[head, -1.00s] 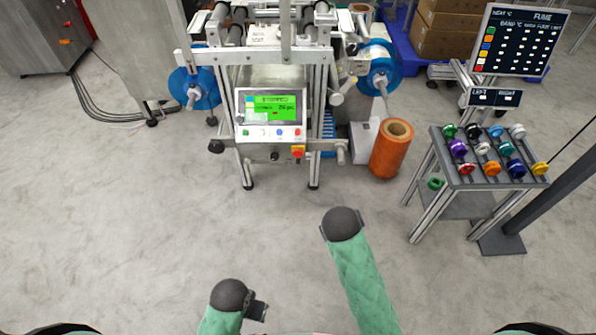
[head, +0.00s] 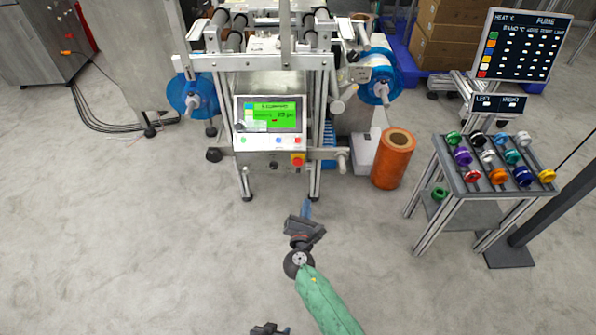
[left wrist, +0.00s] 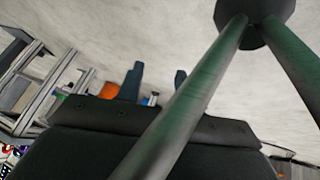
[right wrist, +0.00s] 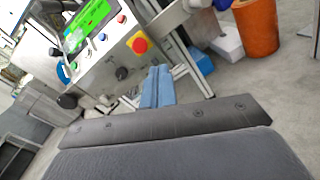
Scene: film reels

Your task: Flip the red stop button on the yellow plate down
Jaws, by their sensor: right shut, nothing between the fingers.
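The red stop button (head: 298,157) sits on a small yellow plate (head: 298,164) at the lower right of the machine's front panel. In the right wrist view the round red button (right wrist: 140,45) stands out from the yellow plate (right wrist: 132,36), up and left of the fingers. My right gripper (head: 306,206) is shut and empty, its blue fingers together (right wrist: 158,86). It is in front of and below the panel, apart from the button. My left gripper (head: 268,328) is low at the picture's bottom edge; its fingers stand apart in the left wrist view (left wrist: 155,80), with nothing between them.
The panel carries a green screen (head: 270,115) and a black knob (head: 273,165). An orange roll (head: 393,160) stands right of the machine. A stand with coloured reels (head: 490,185) is farther right. The floor before the machine is clear.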

